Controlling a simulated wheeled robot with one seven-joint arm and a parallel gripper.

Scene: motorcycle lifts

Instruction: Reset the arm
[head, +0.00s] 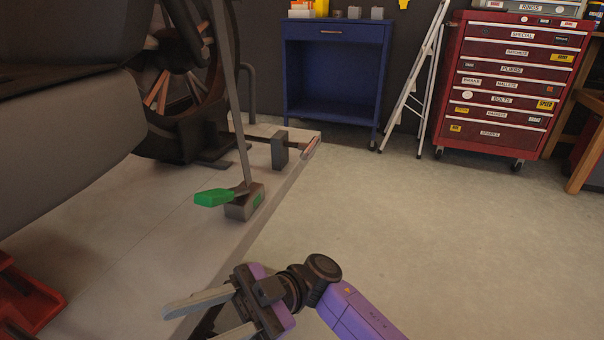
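My gripper (208,318) is at the bottom of the head view, at the end of my purple arm (352,312). Its two grey fingers point left and stand apart, with nothing seen between them. The lower finger is partly cut off by the bottom edge of the picture. The gripper appears over or beside the edge of the lift platform (120,215); its exact height is unclear. A green-ended lever or pedal (213,197) on a small grey block lies farther off, apart from the gripper.
A motorcycle wheel (180,90) stands on the platform at upper left. A red object (30,300) is at lower left. A blue cabinet (335,65), a white ladder (412,85) and a red tool chest (510,85) stand at the back. The floor (430,220) at right is clear.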

